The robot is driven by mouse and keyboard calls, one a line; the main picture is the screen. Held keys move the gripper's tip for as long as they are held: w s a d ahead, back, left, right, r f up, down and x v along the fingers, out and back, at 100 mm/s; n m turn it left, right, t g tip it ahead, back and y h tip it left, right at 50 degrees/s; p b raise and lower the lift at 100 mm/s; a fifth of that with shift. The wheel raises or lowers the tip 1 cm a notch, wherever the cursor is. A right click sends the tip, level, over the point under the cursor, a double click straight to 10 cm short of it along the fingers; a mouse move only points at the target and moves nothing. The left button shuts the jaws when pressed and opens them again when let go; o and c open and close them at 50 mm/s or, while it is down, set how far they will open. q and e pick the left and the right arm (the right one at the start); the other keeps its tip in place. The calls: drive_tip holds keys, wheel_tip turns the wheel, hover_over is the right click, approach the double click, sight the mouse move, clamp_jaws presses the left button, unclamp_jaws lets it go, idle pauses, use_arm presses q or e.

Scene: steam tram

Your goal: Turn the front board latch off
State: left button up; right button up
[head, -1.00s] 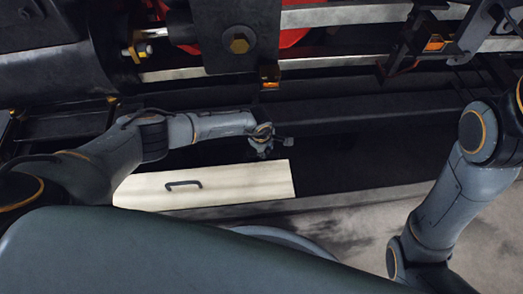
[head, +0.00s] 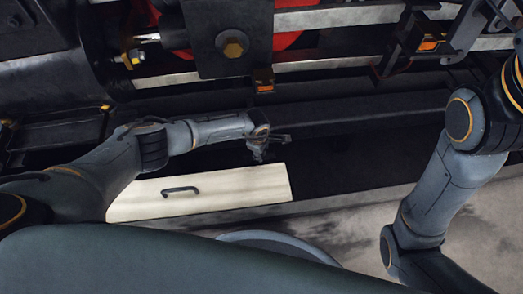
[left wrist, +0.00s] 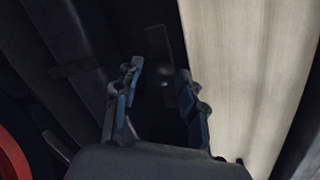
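The pale board (head: 235,186) with a black handle (head: 180,191) lies along the lower left of the head view. It also shows as a pale strip in the left wrist view (left wrist: 240,60). My left gripper (head: 257,153) is over the board's upper edge, near its right end. In the left wrist view, its two blue-grey fingers (left wrist: 160,72) stand apart, with nothing clearly held between them. A dark narrow piece (left wrist: 158,45) shows beyond the fingertips, beside the board; I cannot tell whether it is the latch. My right gripper is out of view.
Dark tram framework (head: 360,113) with metal rails runs behind the gripper. A hanging plate with a brass bolt (head: 232,43) and red wheel parts (head: 289,43) are above. A dark gap lies right of the board. Bare grey floor (head: 330,225) is below.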

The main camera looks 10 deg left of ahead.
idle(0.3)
use_arm(q)
drive_tip(key=r, duration=0.4)
drive_tip(key=s+r, duration=0.1)
drive_tip(key=r, duration=0.3)
drive_tip(key=s+r, duration=0.1)
drive_tip(key=r, duration=0.2)
drive_tip(key=shift+s+a+r, duration=0.15)
drive_tip(key=shift+a+r, duration=0.05)
drive_tip(key=shift+r, duration=0.2)
